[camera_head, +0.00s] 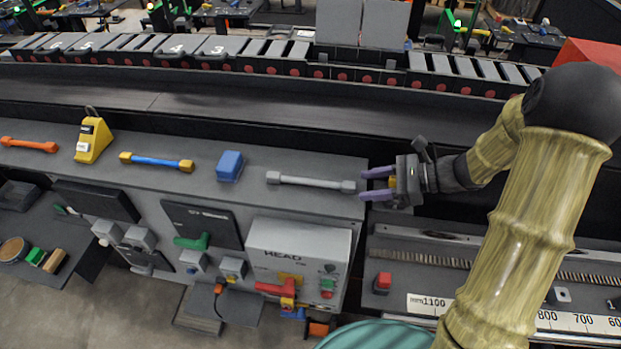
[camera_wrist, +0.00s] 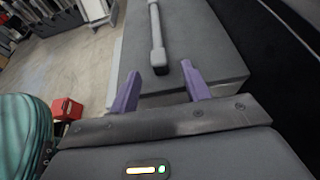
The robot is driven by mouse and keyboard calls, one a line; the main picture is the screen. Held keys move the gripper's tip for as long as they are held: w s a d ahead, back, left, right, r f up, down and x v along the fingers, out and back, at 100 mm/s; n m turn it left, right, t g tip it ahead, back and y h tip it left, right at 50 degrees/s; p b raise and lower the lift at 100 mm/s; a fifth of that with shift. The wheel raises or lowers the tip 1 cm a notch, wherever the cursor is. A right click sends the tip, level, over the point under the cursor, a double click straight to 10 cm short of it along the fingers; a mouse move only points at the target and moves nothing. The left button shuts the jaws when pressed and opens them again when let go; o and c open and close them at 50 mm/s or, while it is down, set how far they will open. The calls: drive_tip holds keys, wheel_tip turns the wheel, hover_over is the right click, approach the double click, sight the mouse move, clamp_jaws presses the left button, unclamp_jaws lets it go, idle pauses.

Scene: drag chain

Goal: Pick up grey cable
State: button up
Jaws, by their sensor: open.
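The grey cable (camera_head: 311,181) is a straight light-grey rod with thicker ends, lying on the grey bench top (camera_head: 330,163). My gripper (camera_head: 362,184) is open at the cable's right end, with its two purple fingers pointing left toward it. In the wrist view the grey cable (camera_wrist: 156,35) runs up from between and just beyond the open fingertips of my gripper (camera_wrist: 161,85). Nothing is held between the fingers. I cannot tell the height of the fingers above the bench top.
On the same bench top lie a blue block (camera_head: 230,166), a blue cable with yellow ends (camera_head: 157,162), a yellow tester (camera_head: 93,140) and an orange cable (camera_head: 29,145). A grey control box (camera_head: 298,255) is below the cable. A dark channel (camera_head: 240,104) runs behind the bench.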

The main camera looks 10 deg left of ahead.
sight(356, 192)
drive_tip(key=p+x, duration=0.1)
drive_tip(key=x, duration=0.2)
drive_tip(key=shift+a+p, duration=0.3)
drive_tip(key=shift+a, duration=0.05)
drive_tip(key=shift+c, duration=0.2)
clamp_jaws()
